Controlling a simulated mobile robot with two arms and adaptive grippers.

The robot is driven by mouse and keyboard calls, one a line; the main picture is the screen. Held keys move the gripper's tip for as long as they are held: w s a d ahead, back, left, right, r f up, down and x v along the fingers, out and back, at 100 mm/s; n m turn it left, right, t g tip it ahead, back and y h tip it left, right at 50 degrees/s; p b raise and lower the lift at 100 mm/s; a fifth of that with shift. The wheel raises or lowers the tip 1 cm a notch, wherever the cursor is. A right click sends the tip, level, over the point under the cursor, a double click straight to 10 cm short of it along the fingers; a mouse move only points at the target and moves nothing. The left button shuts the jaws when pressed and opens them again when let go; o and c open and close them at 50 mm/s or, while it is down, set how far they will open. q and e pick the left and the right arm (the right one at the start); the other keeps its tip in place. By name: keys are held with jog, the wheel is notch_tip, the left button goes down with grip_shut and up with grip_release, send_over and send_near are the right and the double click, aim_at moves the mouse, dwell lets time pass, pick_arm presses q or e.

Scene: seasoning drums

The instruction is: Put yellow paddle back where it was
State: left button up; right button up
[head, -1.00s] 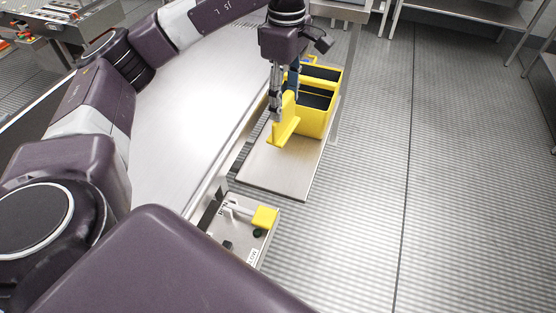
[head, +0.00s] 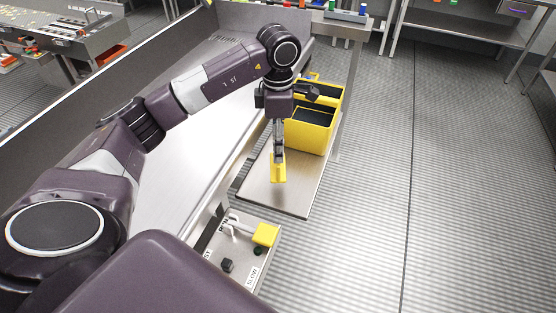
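A yellow paddle (head: 278,174) is at the tips of my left gripper (head: 278,156), over the small steel shelf (head: 292,199). The gripper points down, and its fingers look closed on the paddle's upper part. I cannot tell whether the paddle's lower edge touches the shelf. A yellow bin (head: 309,137) with dark openings stands just behind the paddle, on the far part of the shelf, partly hidden by the gripper. My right gripper is not in view.
A control panel (head: 237,250) with a yellow block (head: 265,234), knobs and a "SLOW" label sits in front of the shelf. A long steel tray (head: 185,180) runs along the left. Open grey floor (head: 370,210) lies to the right.

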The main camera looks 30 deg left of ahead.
pick_arm(q)
notch_tip(320, 180, down, 3)
jog(key=shift+f, duration=0.1)
notch_tip(320, 180, down, 4)
jog(key=shift+r+p, duration=0.1)
jog(key=shift+p, duration=0.5)
jog(key=shift+f, duration=0.2)
jog(key=shift+f, duration=0.1)
jog(key=o, duration=1.5)
jog(key=shift+o, duration=0.2)
